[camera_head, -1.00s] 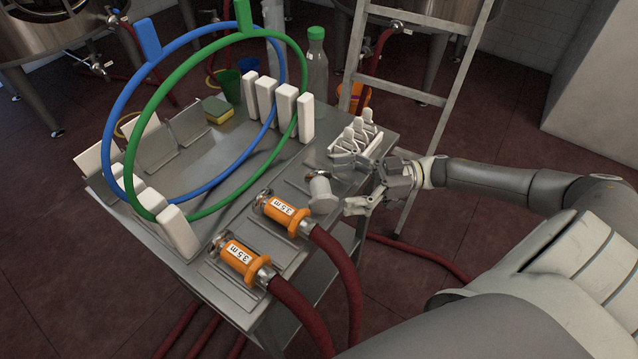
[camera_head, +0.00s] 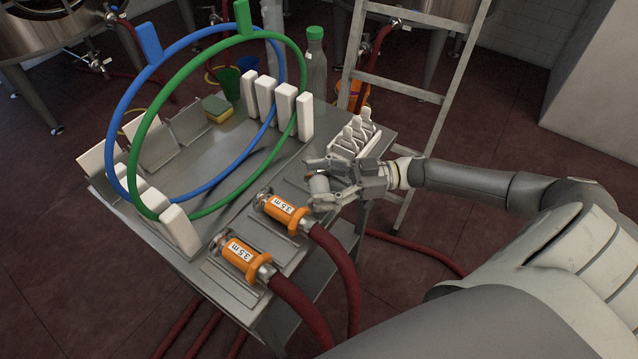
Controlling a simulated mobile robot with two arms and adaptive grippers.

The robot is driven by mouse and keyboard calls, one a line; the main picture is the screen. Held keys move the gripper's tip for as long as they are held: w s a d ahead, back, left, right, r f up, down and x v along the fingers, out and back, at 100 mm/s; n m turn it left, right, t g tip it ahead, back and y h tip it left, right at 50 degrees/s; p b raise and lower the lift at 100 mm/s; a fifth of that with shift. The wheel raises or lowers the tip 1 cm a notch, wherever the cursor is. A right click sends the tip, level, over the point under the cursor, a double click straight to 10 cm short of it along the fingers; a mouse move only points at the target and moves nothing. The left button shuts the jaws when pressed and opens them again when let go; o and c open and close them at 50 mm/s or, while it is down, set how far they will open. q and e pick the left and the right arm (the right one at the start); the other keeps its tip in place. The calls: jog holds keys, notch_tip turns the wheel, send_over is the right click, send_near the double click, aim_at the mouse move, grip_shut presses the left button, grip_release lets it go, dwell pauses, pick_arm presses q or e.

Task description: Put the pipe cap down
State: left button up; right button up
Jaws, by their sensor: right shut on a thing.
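The pipe cap (camera_head: 319,184) is a small grey-metal piece, partly hidden by the fingers. My right gripper (camera_head: 319,186) is shut on it, at the right side of the metal table (camera_head: 221,173), just behind the orange hose couplings. I cannot tell whether the cap touches the tabletop. My left gripper is not in view.
Two orange couplings marked 3.5 m, one nearer (camera_head: 243,258) and one farther (camera_head: 284,209), carry red hoses over the table edge. A white rack (camera_head: 353,140) stands behind my gripper. Blue and green hoops (camera_head: 143,128) stand in white holders. A ladder (camera_head: 395,88) stands behind.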

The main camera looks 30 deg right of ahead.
jog(key=shift+c, duration=1)
jog(key=shift+r, duration=0.1)
